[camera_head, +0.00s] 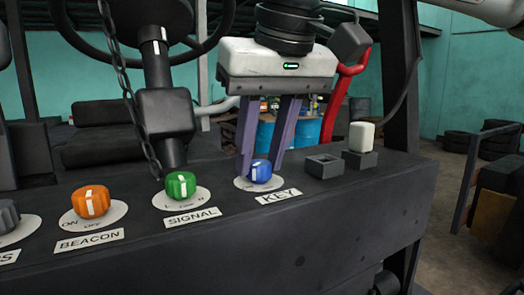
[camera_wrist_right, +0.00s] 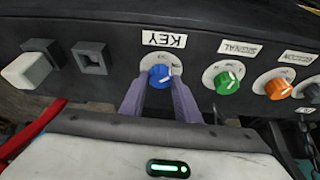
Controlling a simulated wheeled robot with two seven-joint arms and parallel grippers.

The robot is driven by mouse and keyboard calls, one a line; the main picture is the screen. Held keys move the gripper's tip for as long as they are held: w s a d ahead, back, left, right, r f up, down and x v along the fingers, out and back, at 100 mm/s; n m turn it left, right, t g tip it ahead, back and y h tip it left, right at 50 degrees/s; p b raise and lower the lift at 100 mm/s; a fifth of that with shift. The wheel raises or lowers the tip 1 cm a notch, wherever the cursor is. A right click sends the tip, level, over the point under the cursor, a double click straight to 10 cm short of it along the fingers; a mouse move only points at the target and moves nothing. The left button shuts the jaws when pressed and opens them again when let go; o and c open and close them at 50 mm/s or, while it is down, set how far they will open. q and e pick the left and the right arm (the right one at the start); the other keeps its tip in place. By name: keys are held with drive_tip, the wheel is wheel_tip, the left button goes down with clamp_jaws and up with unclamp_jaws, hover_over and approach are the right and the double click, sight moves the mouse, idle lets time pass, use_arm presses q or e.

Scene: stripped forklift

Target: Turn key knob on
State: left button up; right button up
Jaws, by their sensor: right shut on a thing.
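The blue key knob (camera_head: 260,171) sits on a pale round dial above the KEY label (camera_head: 279,197) on the dark panel. Its white mark points roughly up in the head view. My right gripper (camera_head: 262,170) comes down from above with its two purple fingers on either side of the knob, shut on it. In the right wrist view the blue knob (camera_wrist_right: 160,76) shows between the fingertips (camera_wrist_right: 161,78). The dial's lettering is too small to read or is covered. My left gripper is not in view.
The green SIGNAL knob (camera_head: 181,186) and the orange BEACON knob (camera_head: 91,201) stand left of the key knob. A square black socket (camera_head: 324,166) and a white switch (camera_head: 361,138) stand to its right. A steering column (camera_head: 165,110) and a hanging chain (camera_head: 127,90) rise behind the panel.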

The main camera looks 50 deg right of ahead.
drive_tip(key=shift+m+h, duration=0.4)
drive_tip(key=shift+m, duration=0.7)
drive_tip(key=o, duration=1)
drive_tip(key=shift+a+g, duration=0.1)
drive_tip(key=shift+g, duration=0.2)
drive_tip(key=shift+o, duration=0.2)
drive_tip(key=shift+r, duration=0.1)
drive_tip(key=v, duration=1)
